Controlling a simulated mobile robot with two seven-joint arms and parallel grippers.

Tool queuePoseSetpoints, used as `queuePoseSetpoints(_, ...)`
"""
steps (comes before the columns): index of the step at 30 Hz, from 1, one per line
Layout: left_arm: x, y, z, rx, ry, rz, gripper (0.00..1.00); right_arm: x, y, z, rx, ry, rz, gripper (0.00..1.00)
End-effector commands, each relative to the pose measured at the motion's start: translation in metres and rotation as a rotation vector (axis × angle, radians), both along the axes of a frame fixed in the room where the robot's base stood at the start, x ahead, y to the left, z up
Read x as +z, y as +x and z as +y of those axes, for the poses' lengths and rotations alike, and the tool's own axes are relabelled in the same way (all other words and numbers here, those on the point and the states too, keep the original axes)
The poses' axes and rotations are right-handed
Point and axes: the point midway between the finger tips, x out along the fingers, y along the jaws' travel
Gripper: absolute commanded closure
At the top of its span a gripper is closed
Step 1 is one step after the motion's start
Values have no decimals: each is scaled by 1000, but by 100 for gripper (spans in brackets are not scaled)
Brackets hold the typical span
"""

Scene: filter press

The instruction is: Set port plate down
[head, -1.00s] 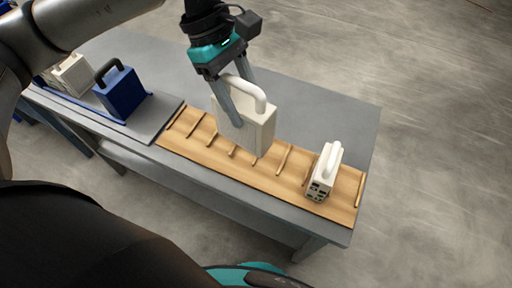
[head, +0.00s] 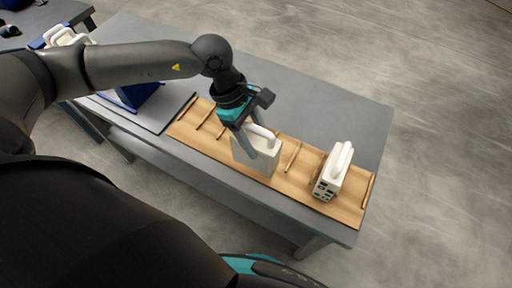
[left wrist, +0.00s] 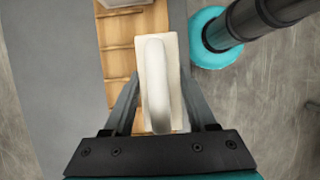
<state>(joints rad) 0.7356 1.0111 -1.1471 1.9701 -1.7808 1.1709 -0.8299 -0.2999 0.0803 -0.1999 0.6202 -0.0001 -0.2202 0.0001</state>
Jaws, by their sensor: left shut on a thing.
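The port plate looks like a cream block (head: 252,160) with a rounded white handle on top. My left gripper (head: 262,148) is shut on it, its fingers on either side near the handle. The plate stands roughly upright over the middle of the wooden slatted board (head: 225,149); I cannot tell whether it touches the board. In the left wrist view the white handle (left wrist: 157,85) lies between the two fingers (left wrist: 158,105). My right gripper is not in view.
A white plate with ports (head: 332,172) stands on the board's right part. A blue block (head: 137,95), partly hidden by my arm, and white blocks (head: 67,37) are at the left. The grey table (head: 330,112) is bare behind the board.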

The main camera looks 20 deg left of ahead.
Motion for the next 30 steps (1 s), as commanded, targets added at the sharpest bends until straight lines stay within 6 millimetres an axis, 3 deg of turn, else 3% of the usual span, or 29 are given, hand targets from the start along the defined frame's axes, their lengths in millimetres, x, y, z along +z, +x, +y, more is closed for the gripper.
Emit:
queuePoseSetpoints(5,-11,1,-1,1,-2,-2,100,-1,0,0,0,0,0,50)
queuePoseSetpoints(12,-45,0,-1,0,-2,-1,100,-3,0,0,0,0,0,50)
queuePoseSetpoints(24,-51,1,-1,0,-2,-3,100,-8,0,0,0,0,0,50)
queuePoseSetpoints(25,-51,0,0,0,0,-1,39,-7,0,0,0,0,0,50)
queuePoseSetpoints(30,-50,0,0,0,0,-1,20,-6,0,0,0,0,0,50)
